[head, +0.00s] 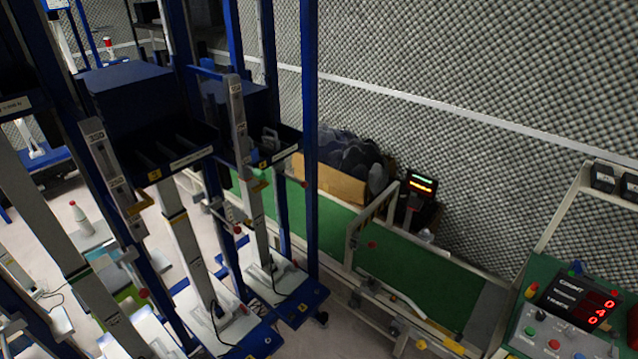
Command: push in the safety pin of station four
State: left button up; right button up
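Blue-framed stations with pale upright columns (186,245) fill the left half of the head view. A small red knob (237,229) sits beside the columns at mid height, and another red knob (143,293) sits lower to the left. These may be safety pins, but I cannot tell how far in they are. Neither of my grippers shows in the head view.
A green conveyor belt (405,267) with a pale gate frame (366,226) runs to the lower right. A control console (560,325) with red digits stands at the right. A textured foam wall (460,70) closes the back. Blue posts (311,130) crowd the left.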

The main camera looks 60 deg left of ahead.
aim_at(304, 185)
jog(key=u, duration=0.55)
jog(key=i, duration=0.9)
jog(key=u, duration=0.8)
